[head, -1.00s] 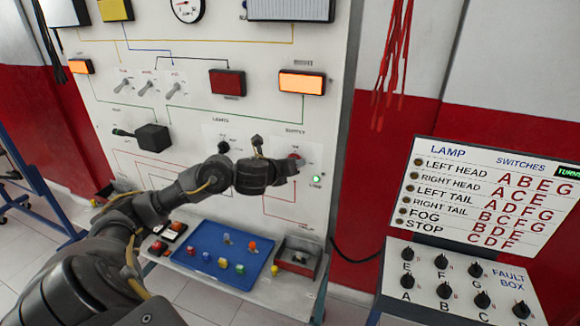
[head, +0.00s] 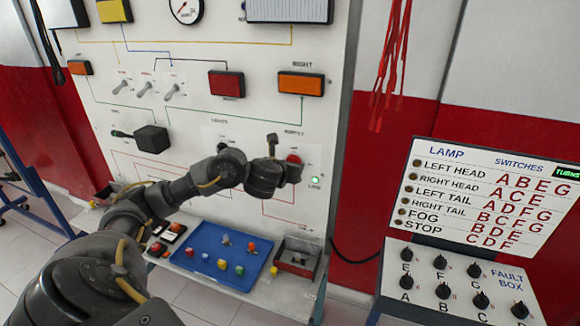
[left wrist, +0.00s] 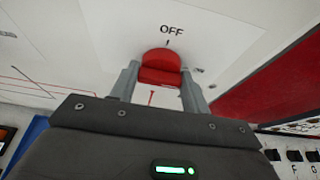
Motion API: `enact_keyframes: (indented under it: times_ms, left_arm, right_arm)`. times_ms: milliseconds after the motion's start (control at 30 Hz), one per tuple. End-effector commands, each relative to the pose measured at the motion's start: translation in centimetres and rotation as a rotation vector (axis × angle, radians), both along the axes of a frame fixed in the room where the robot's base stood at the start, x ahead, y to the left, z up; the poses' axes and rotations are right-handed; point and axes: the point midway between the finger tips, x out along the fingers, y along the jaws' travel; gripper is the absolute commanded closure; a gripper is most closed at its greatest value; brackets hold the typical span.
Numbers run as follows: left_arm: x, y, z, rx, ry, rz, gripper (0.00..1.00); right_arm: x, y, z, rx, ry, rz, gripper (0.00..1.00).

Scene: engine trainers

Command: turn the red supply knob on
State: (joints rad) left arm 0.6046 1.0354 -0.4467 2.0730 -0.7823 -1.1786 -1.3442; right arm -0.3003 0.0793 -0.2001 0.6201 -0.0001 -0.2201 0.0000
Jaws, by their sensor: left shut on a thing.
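The red supply knob (head: 293,158) is on the white panel under the supply label, with a lit green lamp (head: 315,180) to its lower right. In the left wrist view the knob (left wrist: 161,62) sits between the two grey fingers, below the word OFF and a short black tick. My left gripper (head: 290,168) reaches in from the left and is shut on the knob. Its fingers (left wrist: 158,78) lie on either side of the knob. The knob's pointer direction is hard to tell. My right gripper is not in view.
A fault box (head: 462,282) with black knobs and a lamp chart (head: 490,195) stand at the right. Red leads (head: 392,70) hang on the wall.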

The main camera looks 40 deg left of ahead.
Motion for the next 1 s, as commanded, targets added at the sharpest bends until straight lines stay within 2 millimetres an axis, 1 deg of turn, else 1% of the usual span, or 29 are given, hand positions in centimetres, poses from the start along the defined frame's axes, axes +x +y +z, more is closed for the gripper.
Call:
enact_keyframes:
  times_ms: [200,233,367,400,633,733,867,1000]
  left_arm:
    - [0.0,0.0,-0.1,0.003,0.003,-0.001,0.76]
    - [0.0,0.0,-0.1,0.003,0.003,-0.001,0.51]
    - [0.0,0.0,-0.1,0.002,0.003,0.000,0.34]
    - [0.0,0.0,-0.1,0.002,0.003,-0.001,0.32]
    - [0.0,0.0,0.0,0.001,0.001,0.000,0.32]
    - [-0.4,-0.1,0.3,0.001,0.002,-0.001,0.32]
    - [-1.9,-0.7,1.4,0.002,0.002,-0.003,0.32]
    - [-4.5,-1.6,2.7,0.004,0.005,-0.003,0.32]
  right_arm:
    - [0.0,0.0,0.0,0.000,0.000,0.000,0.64]
    - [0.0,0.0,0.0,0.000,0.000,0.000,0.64]
    - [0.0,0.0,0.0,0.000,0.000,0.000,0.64]
    - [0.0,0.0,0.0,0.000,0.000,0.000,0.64]
    - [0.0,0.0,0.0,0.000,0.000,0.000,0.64]
    - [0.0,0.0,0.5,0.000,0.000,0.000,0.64]
    - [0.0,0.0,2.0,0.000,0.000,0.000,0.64]
    - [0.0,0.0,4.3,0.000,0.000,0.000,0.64]
